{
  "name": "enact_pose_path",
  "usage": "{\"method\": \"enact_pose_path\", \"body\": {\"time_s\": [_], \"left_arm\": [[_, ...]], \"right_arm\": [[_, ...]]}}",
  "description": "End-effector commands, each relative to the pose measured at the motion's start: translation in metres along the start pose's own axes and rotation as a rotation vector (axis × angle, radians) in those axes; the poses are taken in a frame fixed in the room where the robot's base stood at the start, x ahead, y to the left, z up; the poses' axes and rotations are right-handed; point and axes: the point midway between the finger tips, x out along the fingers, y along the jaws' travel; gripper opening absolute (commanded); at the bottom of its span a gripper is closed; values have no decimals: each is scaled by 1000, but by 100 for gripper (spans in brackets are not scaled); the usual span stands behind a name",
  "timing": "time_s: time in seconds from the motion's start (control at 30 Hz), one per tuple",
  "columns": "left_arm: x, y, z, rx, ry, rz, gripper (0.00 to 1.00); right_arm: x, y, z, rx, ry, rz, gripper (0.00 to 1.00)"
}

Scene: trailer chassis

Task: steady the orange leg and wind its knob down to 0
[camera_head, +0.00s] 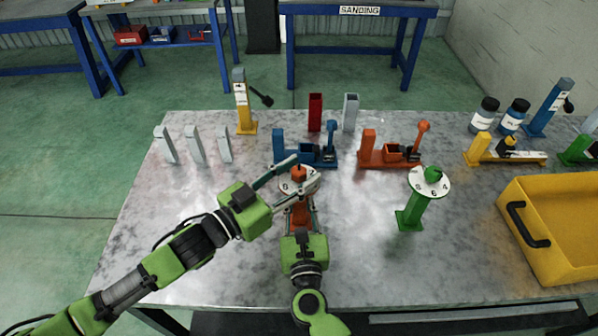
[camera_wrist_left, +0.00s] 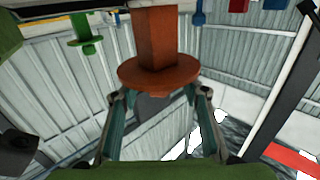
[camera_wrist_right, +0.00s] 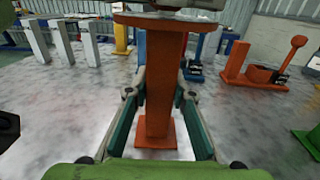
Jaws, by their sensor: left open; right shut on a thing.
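The orange leg (camera_head: 300,217) stands upright on the table, with a white numbered dial near its top and an orange knob (camera_head: 299,171) above it. The digits are too small to read surely. My left gripper (camera_head: 285,171) is open, its fingers at the knob's height with the knob between or just ahead of them; contact cannot be told. The left wrist view is upside down and shows the leg (camera_wrist_left: 157,35) and the dial's orange underside (camera_wrist_left: 158,73). My right gripper (camera_head: 301,207) is shut on the leg's post (camera_wrist_right: 163,85) below the dial, as the right wrist view shows.
A green leg (camera_head: 412,212) with a dial stands to the right. Behind are a blue fixture (camera_head: 305,155), an orange fixture (camera_head: 388,158) and several grey blocks (camera_head: 196,146). A yellow crate (camera_head: 550,262) is at the right. The table's front left is bare.

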Motion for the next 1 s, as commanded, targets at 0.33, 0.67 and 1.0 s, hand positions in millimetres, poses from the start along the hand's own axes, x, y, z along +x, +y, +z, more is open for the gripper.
{"method": "enact_pose_path", "body": {"time_s": [0.33,0.67,1.0], "left_arm": [[4,0,0,0,0,0,39],[4,1,0,-1,1,-5,2],[4,2,0,-5,2,-126,2]], "right_arm": [[0,0,0,0,0,-1,0],[0,0,0,0,0,-1,0],[0,0,0,0,1,0,0]]}}
